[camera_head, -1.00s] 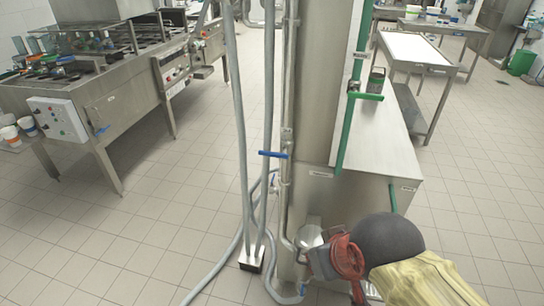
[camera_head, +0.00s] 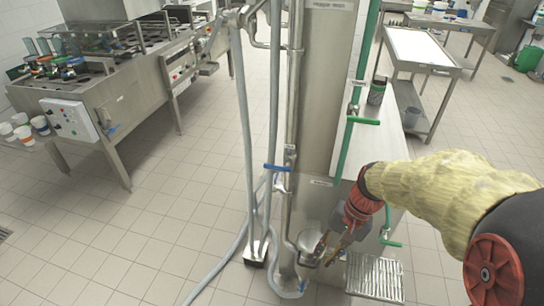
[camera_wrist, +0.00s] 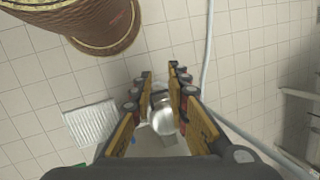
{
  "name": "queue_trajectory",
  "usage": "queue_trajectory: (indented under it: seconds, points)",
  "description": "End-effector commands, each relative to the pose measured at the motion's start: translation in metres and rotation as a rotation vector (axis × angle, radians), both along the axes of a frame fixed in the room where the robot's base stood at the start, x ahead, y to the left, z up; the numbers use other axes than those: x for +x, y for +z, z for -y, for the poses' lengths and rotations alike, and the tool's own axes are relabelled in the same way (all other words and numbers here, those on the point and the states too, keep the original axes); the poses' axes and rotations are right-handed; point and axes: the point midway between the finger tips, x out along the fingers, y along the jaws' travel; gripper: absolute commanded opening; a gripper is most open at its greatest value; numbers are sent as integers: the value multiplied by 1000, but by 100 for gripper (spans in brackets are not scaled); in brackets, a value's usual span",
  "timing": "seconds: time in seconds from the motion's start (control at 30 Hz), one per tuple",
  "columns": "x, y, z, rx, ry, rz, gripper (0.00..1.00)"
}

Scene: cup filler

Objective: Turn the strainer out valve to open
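My gripper (camera_head: 326,250) is low in front of the metal column, beside a round metal housing (camera_head: 309,241). In the wrist view the fingers (camera_wrist: 159,76) are apart, and the rounded metal housing (camera_wrist: 163,118) shows between and beyond them. I cannot tell whether they touch it. A valve with a blue lever (camera_head: 277,167) sits on the pipe at the column's left, its lever lying sideways. A small blue handle (camera_head: 302,287) is low near the floor. Green levers show at the upper right (camera_head: 363,121) and lower right (camera_head: 390,243). The labels are too small to read, so I cannot tell which is the strainer out valve.
A slatted metal step (camera_head: 375,277) stands right of the column base. Grey hoses (camera_head: 222,268) run along the floor at left. A filling machine (camera_head: 120,95) stands at the back left and a steel table (camera_head: 418,50) at the back right. The left floor is mostly clear.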

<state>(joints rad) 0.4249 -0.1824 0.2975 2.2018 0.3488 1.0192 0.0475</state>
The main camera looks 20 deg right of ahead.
Motion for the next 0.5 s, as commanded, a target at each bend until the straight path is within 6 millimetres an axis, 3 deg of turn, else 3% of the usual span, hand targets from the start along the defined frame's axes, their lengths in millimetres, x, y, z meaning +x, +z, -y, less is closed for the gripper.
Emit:
queue_trajectory:
  seconds: [0.27,0.5]
  points:
    - [62,-10,-3,463,-483,-243,17]
    - [152,2,13,934,-864,-376,17]
